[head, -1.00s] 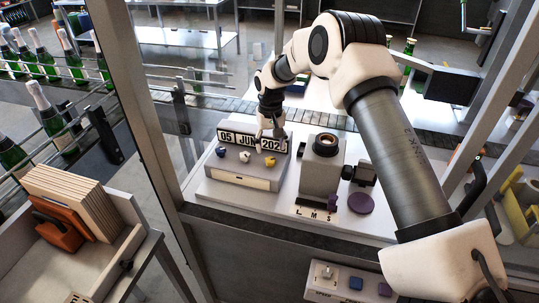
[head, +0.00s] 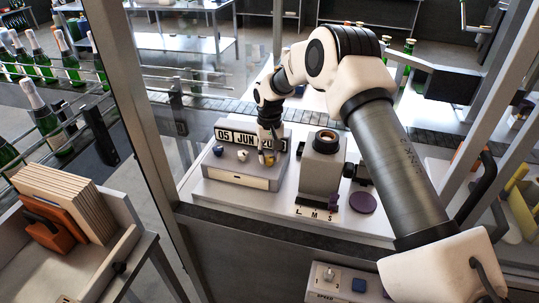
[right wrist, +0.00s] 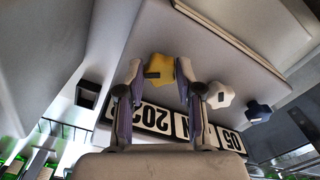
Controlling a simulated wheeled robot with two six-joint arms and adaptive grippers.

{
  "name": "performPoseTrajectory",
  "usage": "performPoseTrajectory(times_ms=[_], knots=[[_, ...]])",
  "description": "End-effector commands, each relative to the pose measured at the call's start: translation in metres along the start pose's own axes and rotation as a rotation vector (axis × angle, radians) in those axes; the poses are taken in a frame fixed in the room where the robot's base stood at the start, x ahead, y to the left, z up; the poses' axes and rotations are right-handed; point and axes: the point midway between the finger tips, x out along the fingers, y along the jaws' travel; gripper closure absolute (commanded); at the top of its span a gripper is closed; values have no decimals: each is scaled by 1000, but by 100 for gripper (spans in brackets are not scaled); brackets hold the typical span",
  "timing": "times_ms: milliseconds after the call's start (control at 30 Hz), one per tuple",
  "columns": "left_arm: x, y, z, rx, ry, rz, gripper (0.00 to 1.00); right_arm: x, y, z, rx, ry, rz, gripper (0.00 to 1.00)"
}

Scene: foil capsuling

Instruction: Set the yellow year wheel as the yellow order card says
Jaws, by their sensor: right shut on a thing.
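The date box (head: 214,165) shows black-on-white windows reading 05 and JUN, with a year window (head: 268,142) starting with 20. Its last digits are hidden behind my right gripper (head: 268,152). The yellow year wheel (right wrist: 160,70) is between my right fingers in the right wrist view, and the gripper is shut on it. Beside it are the white wheel (right wrist: 218,95) and the blue wheel (right wrist: 259,112); both also show in the head view. In the wrist view the windows appear upside down, and a finger covers part of the year. I cannot make out a yellow order card. My left gripper is not in view.
A grey block with a round dark opening (head: 325,143) stands right of the date box, with a purple disc (head: 362,203) beside it and L, M, S marks in front. Steel posts frame the bench. A tray with wooden boards (head: 68,195) stands at left.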

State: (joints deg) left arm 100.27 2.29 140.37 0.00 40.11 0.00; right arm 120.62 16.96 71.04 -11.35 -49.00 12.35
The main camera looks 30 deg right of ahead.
Motion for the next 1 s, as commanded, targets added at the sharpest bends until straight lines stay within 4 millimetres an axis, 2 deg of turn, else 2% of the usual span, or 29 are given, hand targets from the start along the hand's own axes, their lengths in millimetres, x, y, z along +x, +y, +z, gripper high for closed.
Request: performPoseTrajectory(times_ms=[233,467,1000], knots=[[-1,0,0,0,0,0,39,2,0,0,34,-2,1,99],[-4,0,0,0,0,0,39,2,0,0,148,-3,1,99],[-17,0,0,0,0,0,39,2,0,1,631,-3,2,99]])
